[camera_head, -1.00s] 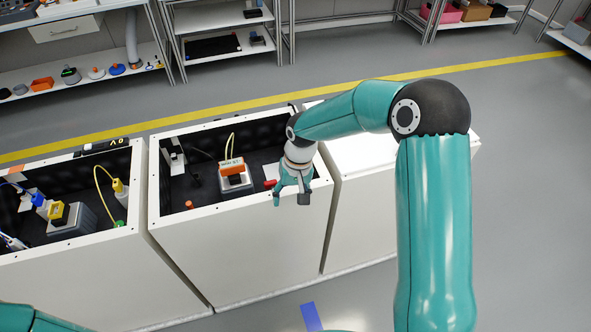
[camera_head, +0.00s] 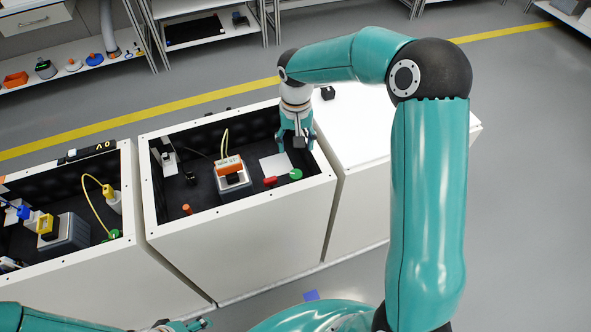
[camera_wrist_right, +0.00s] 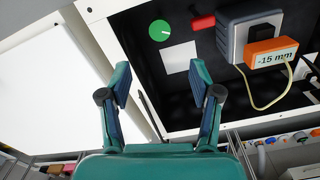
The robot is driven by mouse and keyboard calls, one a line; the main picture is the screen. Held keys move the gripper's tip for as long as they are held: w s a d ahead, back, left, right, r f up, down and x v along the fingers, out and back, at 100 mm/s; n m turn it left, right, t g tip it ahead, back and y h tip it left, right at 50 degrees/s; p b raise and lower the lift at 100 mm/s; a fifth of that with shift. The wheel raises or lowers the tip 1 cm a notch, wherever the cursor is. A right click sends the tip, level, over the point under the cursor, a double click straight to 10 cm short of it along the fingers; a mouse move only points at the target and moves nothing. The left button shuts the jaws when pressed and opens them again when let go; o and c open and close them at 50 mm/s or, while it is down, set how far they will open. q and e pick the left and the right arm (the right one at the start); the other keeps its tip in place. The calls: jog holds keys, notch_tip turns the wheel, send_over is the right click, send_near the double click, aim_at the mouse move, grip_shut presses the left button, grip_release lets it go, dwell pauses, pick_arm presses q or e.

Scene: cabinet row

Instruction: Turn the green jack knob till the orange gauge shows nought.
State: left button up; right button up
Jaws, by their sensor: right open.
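The orange gauge (camera_head: 229,165) sits on a grey block inside the middle cabinet. In the right wrist view the gauge (camera_wrist_right: 270,50) reads -15 mm. The green knob (camera_head: 296,174) is a round disc with a small white mark, near that cabinet's front right corner; it also shows in the right wrist view (camera_wrist_right: 159,30). My right gripper (camera_head: 297,141) is above the cabinet's right side, behind the knob and apart from it. Its fingers (camera_wrist_right: 161,80) are spread and empty. My left gripper (camera_head: 186,325) shows only partly at the bottom edge; its fingers are unclear.
A red piece (camera_head: 270,181) and a white plate (camera_head: 275,166) lie near the knob. The left cabinet holds a yellow gauge (camera_head: 46,226) and another green knob (camera_head: 114,234). White rims (camera_head: 235,205) border the open cabinet. The white top (camera_head: 365,130) at right is mostly clear.

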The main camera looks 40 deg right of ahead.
aim_at(296, 174)
notch_tip(296, 174, down, 13)
jog(key=shift+r+p, duration=0.1)
jog(key=shift+p, duration=0.45)
jog(key=c, duration=1.1)
